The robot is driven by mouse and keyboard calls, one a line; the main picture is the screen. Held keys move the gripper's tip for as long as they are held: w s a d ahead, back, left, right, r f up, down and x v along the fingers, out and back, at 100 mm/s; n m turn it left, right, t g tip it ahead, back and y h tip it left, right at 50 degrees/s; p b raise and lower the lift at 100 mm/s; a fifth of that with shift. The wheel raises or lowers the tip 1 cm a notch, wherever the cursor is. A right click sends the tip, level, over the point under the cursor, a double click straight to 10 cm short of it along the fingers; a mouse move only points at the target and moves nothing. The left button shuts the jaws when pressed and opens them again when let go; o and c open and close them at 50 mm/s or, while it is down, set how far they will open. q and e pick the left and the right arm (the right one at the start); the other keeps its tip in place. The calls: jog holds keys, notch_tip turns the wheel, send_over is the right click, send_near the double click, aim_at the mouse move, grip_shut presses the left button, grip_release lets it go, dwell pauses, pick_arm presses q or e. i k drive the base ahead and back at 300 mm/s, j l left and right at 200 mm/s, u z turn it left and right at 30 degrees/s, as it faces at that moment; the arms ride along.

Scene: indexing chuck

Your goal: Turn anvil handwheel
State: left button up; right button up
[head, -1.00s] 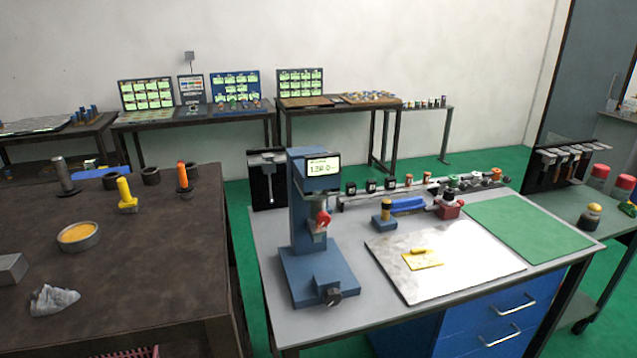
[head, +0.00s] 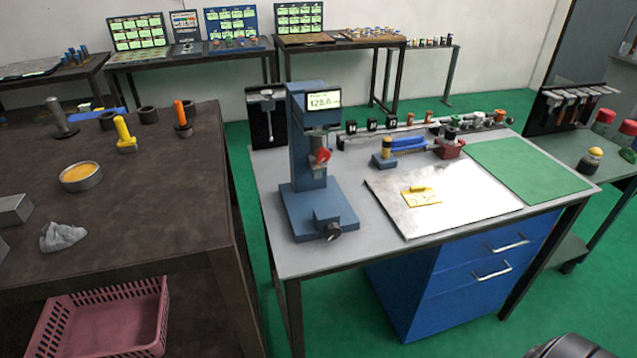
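A blue bench gauge stand (head: 306,160) with a lit display (head: 323,99) stands at the left of the grey-topped workbench (head: 275,240). A red part (head: 322,156) sits on its column below the display. A dark round handwheel (head: 333,231) is at the front of the stand's blue base (head: 316,205), low and facing the near edge of the bench. Neither of my grippers can be made out in the head view. A dark rounded shape shows at the bottom right edge, too cropped to identify.
A dark brown table (head: 150,190) with tools stands close on the left, with a pink basket (head: 105,320) below its front. A metal plate (head: 445,200) and green mat (head: 530,168) lie right of the stand. Green floor is open in front of the blue drawers (head: 440,290).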

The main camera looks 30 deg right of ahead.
aim_at(332, 231)
jog(key=i+l+z, duration=0.15)
jog(key=l+z, duration=0.35)
jog(key=i+l+z, duration=0.25)
jog(key=z, duration=0.2)
jog(key=i+l+z, duration=0.3)
jog(key=z, duration=0.2)
